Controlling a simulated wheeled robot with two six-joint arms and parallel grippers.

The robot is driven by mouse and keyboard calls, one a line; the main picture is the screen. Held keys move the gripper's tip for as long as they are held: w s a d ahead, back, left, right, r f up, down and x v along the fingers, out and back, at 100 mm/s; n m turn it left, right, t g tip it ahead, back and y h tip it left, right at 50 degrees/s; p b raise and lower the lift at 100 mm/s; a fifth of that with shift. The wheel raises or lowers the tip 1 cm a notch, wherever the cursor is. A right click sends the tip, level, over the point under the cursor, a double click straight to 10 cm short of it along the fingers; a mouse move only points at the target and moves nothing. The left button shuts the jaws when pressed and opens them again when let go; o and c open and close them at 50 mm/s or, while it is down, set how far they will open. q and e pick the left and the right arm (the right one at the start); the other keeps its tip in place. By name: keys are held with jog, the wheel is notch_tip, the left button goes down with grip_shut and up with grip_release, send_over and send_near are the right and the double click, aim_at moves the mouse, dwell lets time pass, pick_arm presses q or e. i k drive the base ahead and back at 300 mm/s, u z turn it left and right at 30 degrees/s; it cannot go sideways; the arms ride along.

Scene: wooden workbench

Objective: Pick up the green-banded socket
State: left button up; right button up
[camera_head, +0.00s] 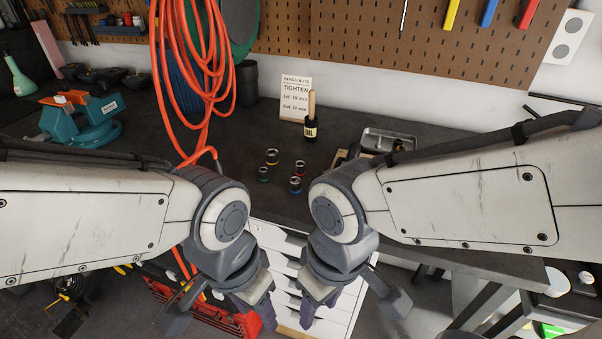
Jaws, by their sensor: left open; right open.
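The green-banded socket (263,174) is a small dark cylinder standing on the dark bench top, the left one of a small cluster. Beside it stand a yellow-banded socket (272,157), a red-banded socket (299,167) and a blue-banded socket (295,185). My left gripper (222,312) is open and points down in front of the bench, nearer to me than the sockets. My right gripper (350,305) is open, to the right of it, also short of the sockets. Neither gripper touches a socket.
An orange cable (165,75) hangs down left of the sockets onto the bench. A metal tray (388,141) lies right, partly behind my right arm. A teal vise (85,125) is far left.

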aim_at(263, 171)
jog(key=z, duration=0.05)
jog(key=k, duration=0.35)
jog(key=u, duration=0.75)
jog(key=i, duration=0.85)
jog(key=z, duration=0.1)
